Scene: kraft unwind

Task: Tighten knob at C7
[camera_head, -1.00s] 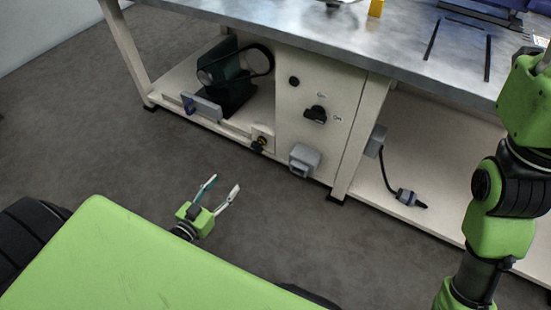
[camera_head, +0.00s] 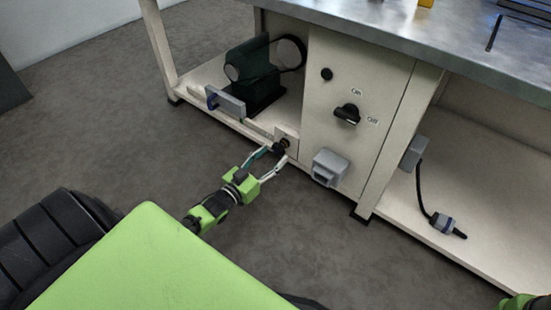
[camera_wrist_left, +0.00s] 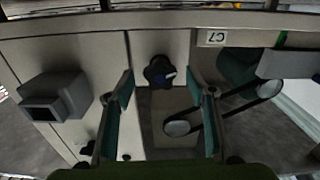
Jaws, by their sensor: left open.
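In the head view the knob (camera_head: 282,144) is small and dark on a pale plate at the bench's low front edge. My left gripper (camera_head: 276,155) is open, its fingertips at the knob, one on either side. In the left wrist view the gripper (camera_wrist_left: 160,80) shows a gap beside the knob; contact cannot be told.
A grey box socket (camera_head: 330,167) is on the cabinet panel right of the knob, below a black rotary switch (camera_head: 347,114). A dark green belt machine (camera_head: 258,80) stands on the low shelf. A cable plug (camera_head: 443,223) lies on the right shelf. The floor in front is clear.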

